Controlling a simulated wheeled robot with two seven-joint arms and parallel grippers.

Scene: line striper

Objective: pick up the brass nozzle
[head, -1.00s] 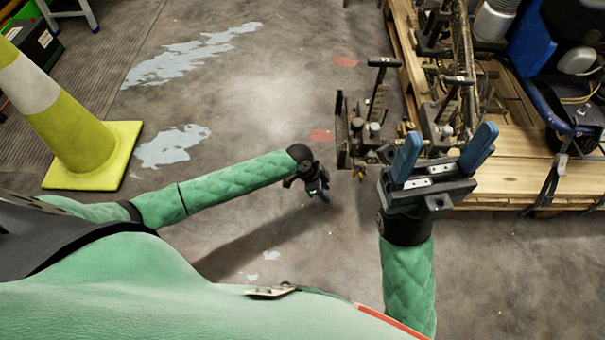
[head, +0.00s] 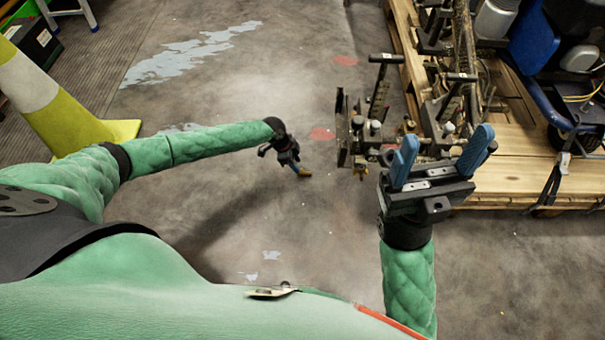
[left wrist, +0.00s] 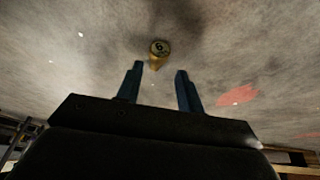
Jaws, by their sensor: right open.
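The brass nozzle (head: 304,172) shows as a small golden piece just right of my left gripper (head: 292,162) in the head view. In the left wrist view the nozzle (left wrist: 159,50) has a dark round end with a pale mark, and lies ahead of the fingertips, roughly in line with the gap. The left gripper's two blue fingers (left wrist: 159,76) are apart with nothing between them. My arm and gripper hide part of the floor around it. My right gripper (head: 437,152) is open and empty, its blue fingers spread, in front of the striper and pallet.
The line striper (head: 375,125) stands right of my left gripper, with another small brass piece (head: 360,172) low on it. A wooden pallet (head: 520,165) with equipment is at right. A yellow cone (head: 65,115) stands at left. Floor in the middle is open, with paint patches.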

